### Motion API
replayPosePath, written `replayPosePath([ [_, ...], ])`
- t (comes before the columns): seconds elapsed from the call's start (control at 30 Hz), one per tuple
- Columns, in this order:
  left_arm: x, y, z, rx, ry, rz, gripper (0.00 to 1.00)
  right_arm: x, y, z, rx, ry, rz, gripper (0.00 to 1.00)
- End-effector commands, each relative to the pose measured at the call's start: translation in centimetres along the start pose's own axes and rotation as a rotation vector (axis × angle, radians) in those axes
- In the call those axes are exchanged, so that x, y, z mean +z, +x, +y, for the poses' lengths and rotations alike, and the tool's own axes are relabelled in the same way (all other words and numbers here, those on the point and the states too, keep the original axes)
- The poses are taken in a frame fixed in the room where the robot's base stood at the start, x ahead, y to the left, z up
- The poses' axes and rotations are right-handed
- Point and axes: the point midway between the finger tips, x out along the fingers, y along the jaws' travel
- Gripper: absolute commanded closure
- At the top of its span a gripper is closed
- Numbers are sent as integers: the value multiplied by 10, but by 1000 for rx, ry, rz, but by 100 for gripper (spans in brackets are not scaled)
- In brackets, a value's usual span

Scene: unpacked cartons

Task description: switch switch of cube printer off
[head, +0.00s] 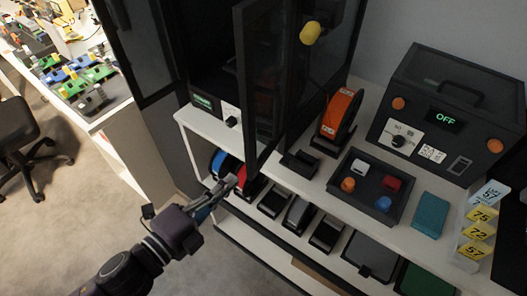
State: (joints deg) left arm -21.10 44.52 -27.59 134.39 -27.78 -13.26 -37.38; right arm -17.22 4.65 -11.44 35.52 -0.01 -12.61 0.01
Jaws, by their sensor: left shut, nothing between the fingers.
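A tall black enclosed machine (180,62) stands on the white bench, with a dark glass door (265,75) swung open. Its front panel has a small green display (203,102) and a knob switch (231,121); the display text is too small to read. A lower black machine (462,85) stands at the right. Its display (445,117) reads OFF, and a black knob (398,141) sits on a white plate. I cannot tell which one is the cube printer. My left gripper (231,183) is shut and empty, below the first machine's panel, apart from both knobs. My right gripper is out of view.
An orange spool (340,114) and a dark tray (370,187) of coloured pieces stand on the bench. Blue and red spools and several black boxes fill the shelf below. A teal block (429,215) and number cards are at right. Grey floor (75,215) is free at left.

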Motion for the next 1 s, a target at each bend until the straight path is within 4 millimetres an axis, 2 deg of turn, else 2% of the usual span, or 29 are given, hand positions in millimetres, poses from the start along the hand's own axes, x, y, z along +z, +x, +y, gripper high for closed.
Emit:
replayPosePath([
  [0.27, 0, 0, 0, 1, -1, -1, 100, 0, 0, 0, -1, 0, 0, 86],
  [0.47, 1, 11, -1, -1, 0, -3, 100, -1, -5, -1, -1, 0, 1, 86],
  [0.77, 1, 50, -3, -2, -1, -2, 100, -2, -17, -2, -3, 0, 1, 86],
  [1.0, 1, 90, -3, -2, -3, -3, 100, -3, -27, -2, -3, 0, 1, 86],
])
